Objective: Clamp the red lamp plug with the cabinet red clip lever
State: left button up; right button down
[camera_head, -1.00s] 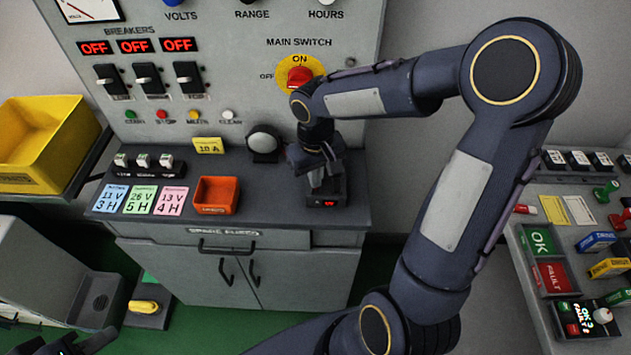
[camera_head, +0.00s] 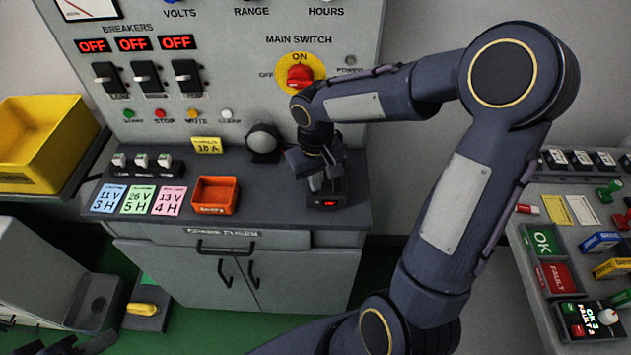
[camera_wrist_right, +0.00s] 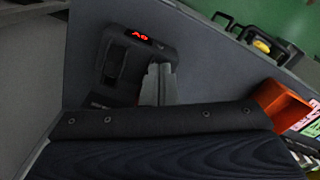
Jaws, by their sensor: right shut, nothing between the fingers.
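My right gripper (camera_head: 317,184) is shut and empty, pointing down at the right end of the cabinet top, just over a small dark device with a red lit display (camera_head: 328,203). In the right wrist view the shut fingers (camera_wrist_right: 158,80) appear beside this device (camera_wrist_right: 118,62); I cannot tell if they touch it. I cannot make out a red lamp plug or a red clip lever with certainty; the gripper and wrist hide part of this area. Dark parts at the bottom left edge of the head view look like my left gripper (camera_head: 72,346), mostly cut off.
A round grey lamp (camera_head: 263,140) stands left of my right wrist. An orange bin (camera_head: 214,208), coloured cards and a row of fuses (camera_head: 142,164) lie farther left. The panel with the red main switch (camera_head: 300,76) rises behind. A second bench (camera_head: 530,290) stands at right.

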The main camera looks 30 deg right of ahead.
jog(key=shift+f, duration=0.15)
jog(key=shift+r+p, duration=1.95)
jog(key=shift+r, duration=0.65)
